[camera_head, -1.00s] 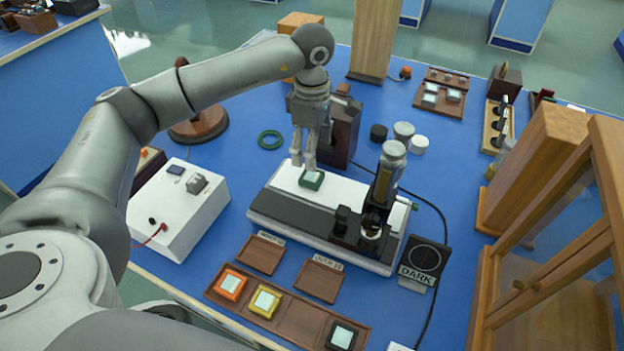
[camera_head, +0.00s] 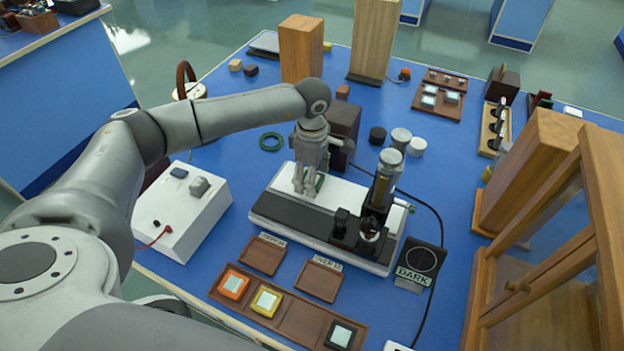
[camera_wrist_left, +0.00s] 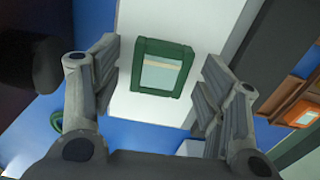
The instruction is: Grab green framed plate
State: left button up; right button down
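The green framed plate (camera_wrist_left: 162,68) lies on the white top of the black-and-white instrument (camera_head: 345,193). In the head view only a green sliver of the plate (camera_head: 319,182) shows behind my left gripper (camera_head: 307,190). In the left wrist view my left gripper (camera_wrist_left: 162,100) is open. Its fingers stand on either side of the plate, with gaps between them and the frame. My right gripper is not in view.
A dark block (camera_head: 345,121) stands just behind the instrument, and a metal cylinder column (camera_head: 386,180) rises at its right. A brown tray (camera_head: 293,320) with orange, yellow and black framed plates lies in front. A white box (camera_head: 180,210) stands left.

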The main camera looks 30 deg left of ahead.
pick_arm(q)
jog(key=c, duration=0.9)
jog(key=shift+r, duration=0.15)
